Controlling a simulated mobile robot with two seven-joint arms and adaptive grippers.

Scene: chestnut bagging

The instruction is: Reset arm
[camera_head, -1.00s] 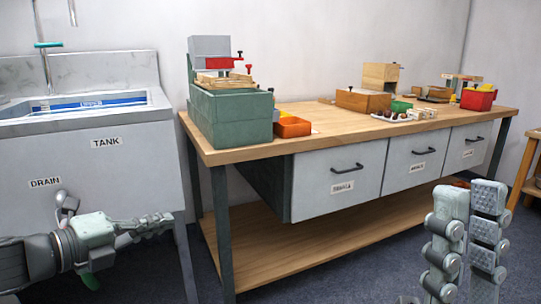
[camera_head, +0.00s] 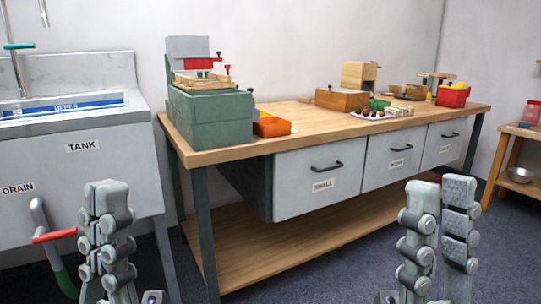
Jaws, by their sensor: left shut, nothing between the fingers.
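My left gripper (camera_head: 107,192) stands upright at the lower left, in front of the tank and the bench's left end. Its fingers are together and empty. My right gripper (camera_head: 438,192) stands upright at the lower right, in front of the drawers. Its two fingertips are apart, with nothing visible between them. Both grippers are clear of the bench.
A wooden bench (camera_head: 285,128) with labelled drawers carries a green block-like press (camera_head: 210,120), an orange bin (camera_head: 271,126), a wooden box (camera_head: 342,100) and a red bin (camera_head: 452,97). A tank (camera_head: 100,165) with a red-handled drain valve (camera_head: 54,236) stands left. A wooden shelf (camera_head: 516,131) stands right.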

